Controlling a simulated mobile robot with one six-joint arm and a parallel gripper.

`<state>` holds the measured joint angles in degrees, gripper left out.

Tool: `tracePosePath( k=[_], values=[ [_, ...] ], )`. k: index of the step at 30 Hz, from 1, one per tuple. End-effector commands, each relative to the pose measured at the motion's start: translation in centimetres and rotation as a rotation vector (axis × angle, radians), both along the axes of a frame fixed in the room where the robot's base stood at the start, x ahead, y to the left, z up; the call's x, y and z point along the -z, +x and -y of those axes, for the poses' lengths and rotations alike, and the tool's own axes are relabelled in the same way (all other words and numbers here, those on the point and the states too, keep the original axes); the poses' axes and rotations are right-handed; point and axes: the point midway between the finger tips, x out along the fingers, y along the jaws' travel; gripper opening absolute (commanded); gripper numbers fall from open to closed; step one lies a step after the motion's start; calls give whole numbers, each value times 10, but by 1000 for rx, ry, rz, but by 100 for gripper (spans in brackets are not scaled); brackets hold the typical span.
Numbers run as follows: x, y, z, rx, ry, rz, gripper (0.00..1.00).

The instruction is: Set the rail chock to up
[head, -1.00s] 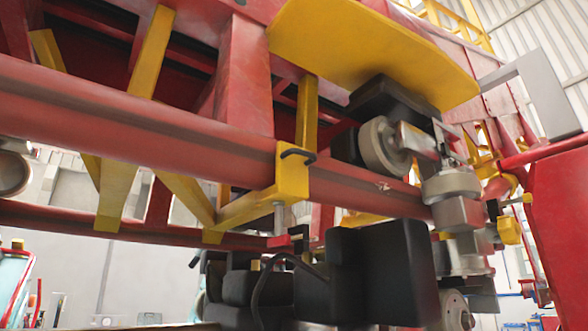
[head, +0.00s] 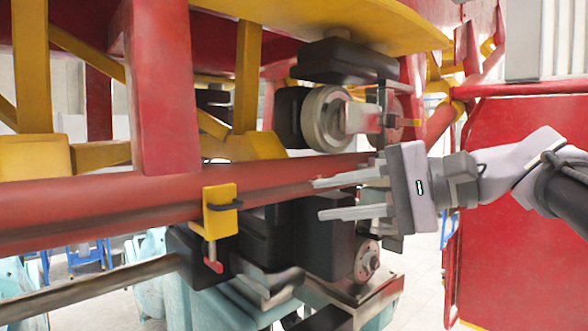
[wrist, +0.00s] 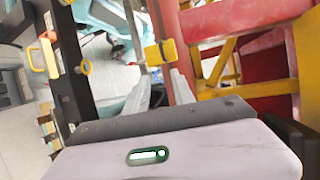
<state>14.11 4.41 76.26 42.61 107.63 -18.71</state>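The rail chock is a yellow block (head: 219,211) with a dark loop on its side, set on the long red rail (head: 110,205). A pin with a red tip (head: 212,262) hangs below the block. In the wrist view a yellow block (wrist: 160,52), which looks like the chock, lies beyond my fingertips beside the red rail (wrist: 168,18). My gripper (head: 320,199) is open and empty, to the right of the chock and apart from it, fingers pointing left. Its two pale fingers also show in the wrist view (wrist: 160,88).
A wheel (head: 325,118) and dark blocks of the train's underside sit close above and behind my gripper. A lower wheel (head: 367,262) and a dark box (head: 318,235) are below. A red panel (head: 520,200) stands at the right. Yellow struts (head: 246,75) rise above the rail.

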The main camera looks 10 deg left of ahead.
Motion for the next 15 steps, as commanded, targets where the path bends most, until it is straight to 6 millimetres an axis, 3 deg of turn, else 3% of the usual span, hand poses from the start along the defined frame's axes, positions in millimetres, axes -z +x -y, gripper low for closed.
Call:
tracePosePath(
  k=[1,5,15],
  values=[
    [-8,2,-1,-4,9,6,30],
    [-2,7,-20,-9,13,7,30],
    [19,36,-115,-9,11,5,30]
  ],
)
